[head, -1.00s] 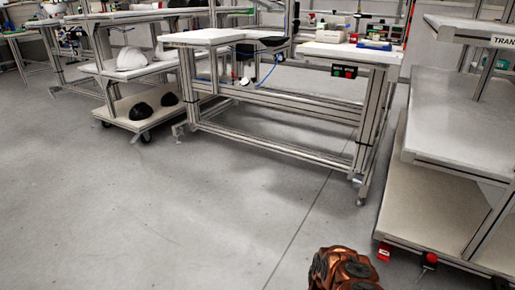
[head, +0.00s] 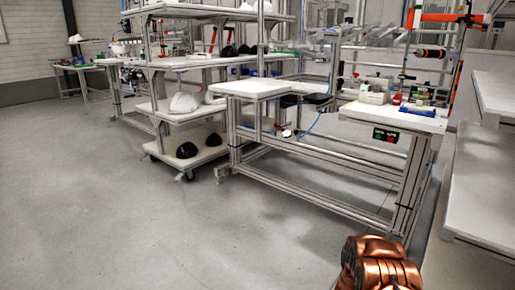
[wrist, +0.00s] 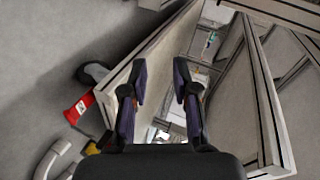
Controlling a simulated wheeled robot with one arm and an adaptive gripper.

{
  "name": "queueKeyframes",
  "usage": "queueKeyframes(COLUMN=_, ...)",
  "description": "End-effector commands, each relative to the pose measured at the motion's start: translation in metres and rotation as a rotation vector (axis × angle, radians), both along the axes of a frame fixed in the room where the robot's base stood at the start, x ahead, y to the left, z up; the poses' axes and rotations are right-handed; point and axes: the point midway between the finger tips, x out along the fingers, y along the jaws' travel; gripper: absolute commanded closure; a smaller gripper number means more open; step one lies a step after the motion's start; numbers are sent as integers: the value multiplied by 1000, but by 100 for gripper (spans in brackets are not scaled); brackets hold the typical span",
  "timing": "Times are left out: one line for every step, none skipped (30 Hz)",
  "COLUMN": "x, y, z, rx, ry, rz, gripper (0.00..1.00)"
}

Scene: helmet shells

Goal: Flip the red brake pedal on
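The red brake pedal (wrist: 78,108) shows at the left of the wrist view, beside a dark caster wheel (wrist: 93,73) at a cart's corner. It lies to the left of my gripper and apart from it. Whether it is up or down cannot be told. The pedal is not in the head view now. My gripper (wrist: 160,85) is open, with its two dark fingers apart and nothing between them.
A grey trolley with shelves (head: 480,215) stands at the right edge. A rack with black helmet shells (head: 187,150) is further left. The floor (head: 130,220) at left is clear.

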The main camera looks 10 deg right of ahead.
Motion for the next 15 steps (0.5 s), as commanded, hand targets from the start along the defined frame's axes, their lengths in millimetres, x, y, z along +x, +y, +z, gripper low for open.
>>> queueKeyframes(x=8, y=9, z=27, rx=10, ry=25, rz=31, gripper=71)
queueKeyframes(x=13, y=13, z=37, rx=17, ry=41, rz=49, gripper=71)
queueKeyframes(x=17, y=21, z=50, rx=27, ry=67, rz=73, gripper=71)
queueKeyframes(x=21, y=27, z=59, rx=33, ry=85, rz=94, gripper=71)
queueKeyframes(x=24, y=32, z=68, rx=38, ry=103, rz=115, gripper=71)
queueKeyframes(x=28, y=40, z=81, rx=47, ry=128, rz=140, gripper=71)
queueKeyframes(x=30, y=46, z=91, rx=51, ry=146, rz=160, gripper=71)
queueKeyframes(x=32, y=52, z=100, rx=56, ry=167, rz=181, gripper=71)
queueKeyframes(x=34, y=61, z=112, rx=65, ry=193, rz=209, gripper=71)
queueKeyframes(x=35, y=68, z=122, rx=67, ry=211, rz=231, gripper=71)
queueKeyframes(x=36, y=74, z=132, rx=72, ry=230, rz=252, gripper=71)
queueKeyframes(x=37, y=83, z=143, rx=79, ry=258, rz=283, gripper=71)
queueKeyframes(x=37, y=90, z=154, rx=81, ry=275, rz=304, gripper=71)
queueKeyframes(x=38, y=96, z=164, rx=84, ry=292, rz=326, gripper=71)
queueKeyframes(x=38, y=106, z=176, rx=89, ry=319, rz=357, gripper=71)
